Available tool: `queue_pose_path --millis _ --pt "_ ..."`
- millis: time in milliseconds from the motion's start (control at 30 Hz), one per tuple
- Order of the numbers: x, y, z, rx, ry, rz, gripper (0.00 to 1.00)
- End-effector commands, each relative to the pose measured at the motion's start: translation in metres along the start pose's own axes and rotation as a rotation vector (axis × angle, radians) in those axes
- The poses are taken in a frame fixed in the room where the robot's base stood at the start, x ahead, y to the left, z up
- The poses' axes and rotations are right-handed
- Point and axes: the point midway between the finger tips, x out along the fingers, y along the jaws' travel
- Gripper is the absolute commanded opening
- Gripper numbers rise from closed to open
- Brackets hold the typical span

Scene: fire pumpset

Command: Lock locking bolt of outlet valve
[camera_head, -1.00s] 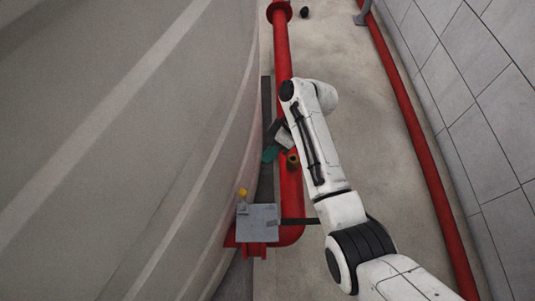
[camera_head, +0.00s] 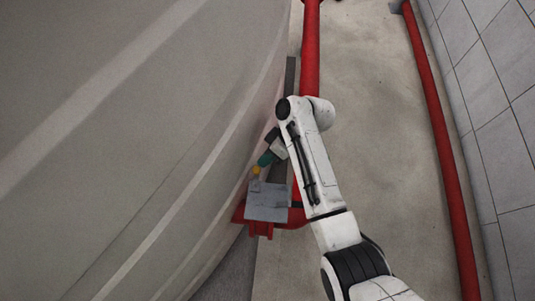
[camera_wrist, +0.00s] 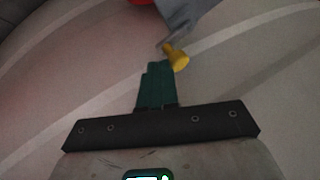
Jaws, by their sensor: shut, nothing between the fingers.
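The yellow locking bolt (camera_head: 256,171) stands at the upper left corner of the grey outlet valve box (camera_head: 267,202) in the head view. In the wrist view the yellow bolt (camera_wrist: 177,57) shows as a flared knob on a thin stem, beside the grey valve part (camera_wrist: 188,14). My gripper (camera_head: 264,159) has green fingers and is close to the bolt in the head view. In the wrist view the gripper's fingers (camera_wrist: 158,68) are shut together and empty. Their tips are just below and left of the knob; I cannot tell whether they touch it.
A large grey curved tank wall (camera_head: 130,130) fills the left. A red pipe (camera_head: 311,50) runs along the floor beside it. Another red pipe (camera_head: 440,140) lies along the tiled wall (camera_head: 490,110) at right. Bare floor (camera_head: 375,110) lies between the pipes.

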Motion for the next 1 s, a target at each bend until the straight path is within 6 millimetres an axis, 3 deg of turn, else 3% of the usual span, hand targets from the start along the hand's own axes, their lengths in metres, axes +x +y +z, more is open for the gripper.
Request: queue_pose_path --millis 167,500,1000 --pt "-0.001 -0.002 0.000 0.000 0.000 -0.001 0.00" --pt "0.004 -0.026 0.011 0.001 -0.002 -0.003 0.00" --pt "0.007 -0.028 0.012 -0.001 -0.003 -0.004 0.00"
